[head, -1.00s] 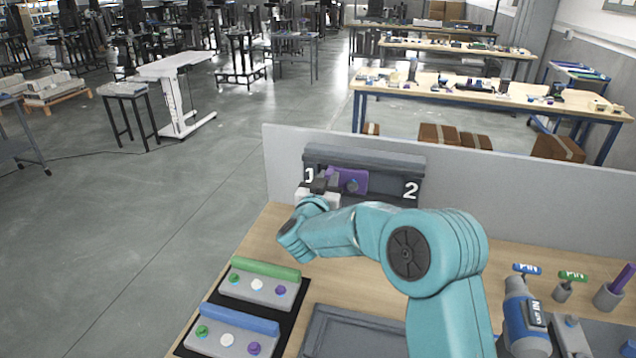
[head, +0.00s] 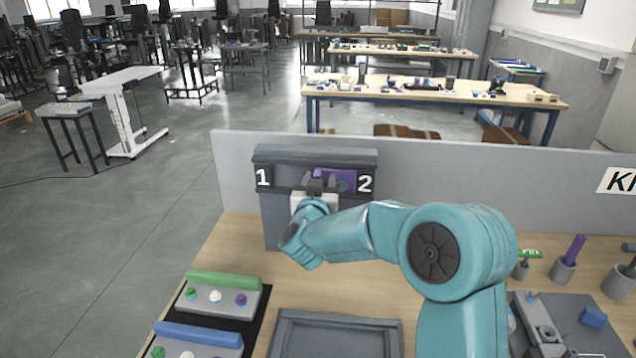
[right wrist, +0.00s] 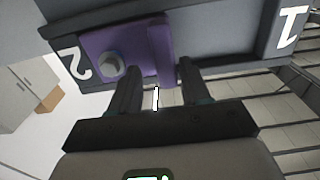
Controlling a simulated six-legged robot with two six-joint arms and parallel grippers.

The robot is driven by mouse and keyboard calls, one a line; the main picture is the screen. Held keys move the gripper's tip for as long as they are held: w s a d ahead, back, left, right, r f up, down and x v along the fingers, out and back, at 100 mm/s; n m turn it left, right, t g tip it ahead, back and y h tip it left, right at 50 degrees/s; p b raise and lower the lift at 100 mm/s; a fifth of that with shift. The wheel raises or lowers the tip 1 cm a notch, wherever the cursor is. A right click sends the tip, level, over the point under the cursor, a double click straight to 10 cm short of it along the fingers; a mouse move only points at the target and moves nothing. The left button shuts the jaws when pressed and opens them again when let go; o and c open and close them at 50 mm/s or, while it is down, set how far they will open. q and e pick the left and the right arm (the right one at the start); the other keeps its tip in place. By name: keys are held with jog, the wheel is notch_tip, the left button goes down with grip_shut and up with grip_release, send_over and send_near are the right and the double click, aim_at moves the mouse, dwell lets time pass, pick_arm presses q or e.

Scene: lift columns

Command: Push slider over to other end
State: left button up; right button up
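The purple slider (head: 340,178) sits in a dark grey rail unit (head: 290,158) with a white 1 at its left end and a white 2 at its right end. It is close to the 2. The right wrist view shows the slider (right wrist: 105,55) beside the 2, with a raised purple fin and a grey knob. My right gripper (head: 320,184) is at the slider's left part. In the right wrist view its two fingers (right wrist: 160,80) are apart, one on each side of the fin; I cannot tell whether either touches it. My left gripper is not in view.
A light grey panel (head: 450,180) stands behind the rail unit. On the wooden bench are a green-topped block (head: 222,284), a blue-topped block (head: 198,336), an empty grey tray (head: 330,320) and, at the right, several small holders and tools. Bare bench lies in front of the rail unit.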

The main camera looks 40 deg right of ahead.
jog(key=b+v, duration=0.3)
jog(key=v, duration=1.3)
jog(key=shift+s+a, duration=0.1)
jog(key=shift+a, duration=0.05)
